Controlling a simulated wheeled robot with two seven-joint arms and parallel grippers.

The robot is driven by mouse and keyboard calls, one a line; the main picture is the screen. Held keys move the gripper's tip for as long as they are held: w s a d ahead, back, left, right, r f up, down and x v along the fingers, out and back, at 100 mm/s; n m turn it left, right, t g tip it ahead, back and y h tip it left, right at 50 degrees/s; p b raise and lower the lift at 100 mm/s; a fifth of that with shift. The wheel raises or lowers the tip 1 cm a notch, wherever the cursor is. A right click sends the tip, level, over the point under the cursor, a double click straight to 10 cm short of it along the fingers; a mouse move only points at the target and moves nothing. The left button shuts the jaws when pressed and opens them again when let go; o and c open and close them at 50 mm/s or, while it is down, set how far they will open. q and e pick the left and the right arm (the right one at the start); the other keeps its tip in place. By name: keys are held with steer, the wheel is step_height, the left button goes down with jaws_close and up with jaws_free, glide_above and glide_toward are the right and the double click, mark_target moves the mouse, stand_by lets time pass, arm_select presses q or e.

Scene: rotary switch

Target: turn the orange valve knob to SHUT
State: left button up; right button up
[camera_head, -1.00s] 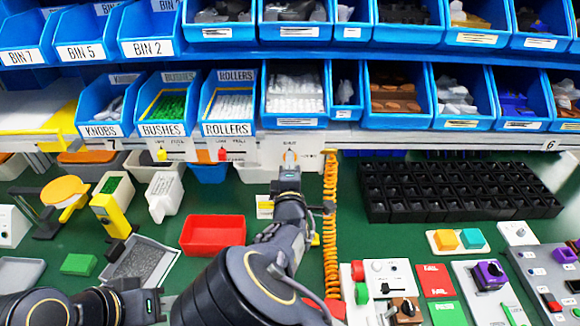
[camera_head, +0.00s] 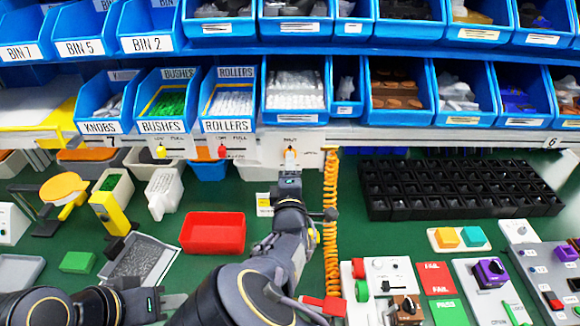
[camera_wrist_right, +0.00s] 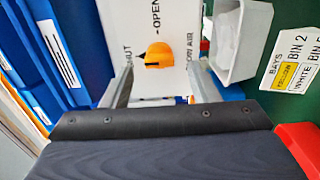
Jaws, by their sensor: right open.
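The orange valve knob (camera_wrist_right: 159,55) is on a white panel and shows in the right wrist view. A dark line on its face runs toward its left edge, the side of the partly hidden SHUT label (camera_wrist_right: 127,58). The OPEN label (camera_wrist_right: 157,18) is above it in that view. My right gripper (camera_wrist_right: 160,75) is open, one finger on each side of the knob, with gaps visible. In the head view my right gripper (camera_head: 290,160) is at the panel under the shelf and mostly hides the knob. My left gripper (camera_head: 172,303) is low at the left, away from the panel.
An orange coiled hose (camera_head: 330,220) hangs just right of my right arm. A red tray (camera_head: 213,232) lies left of it on the green bench. Blue bins (camera_head: 295,92) line the shelf above. A black compartment tray (camera_head: 455,188) stands to the right.

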steer(key=s, duration=0.5)
steer(key=shift+b, duration=0.35)
steer(key=s+d+f+m+g+y, duration=0.2)
steer(key=s+d+f+m+g, duration=0.2)
steer(key=d+f+m+g, duration=0.55)
steer(key=s+d+r+m+g, duration=0.1)
steer(key=s+d+r+m, duration=0.2)
steer(key=s, duration=0.4)
steer(key=s+d+r+m+g+y, duration=0.1)
steer(key=s+d+r+m, duration=0.2)
steer(key=s, duration=0.5)
steer(key=s+d+r+m+g, duration=0.1)
steer(key=s+d+r+m, duration=0.2)
steer(key=s, duration=0.5)
steer(key=shift+s+d+m+y, duration=0.15)
steer(key=shift+d+m+y, duration=0.25)
steer(key=shift+d+m, duration=0.5)
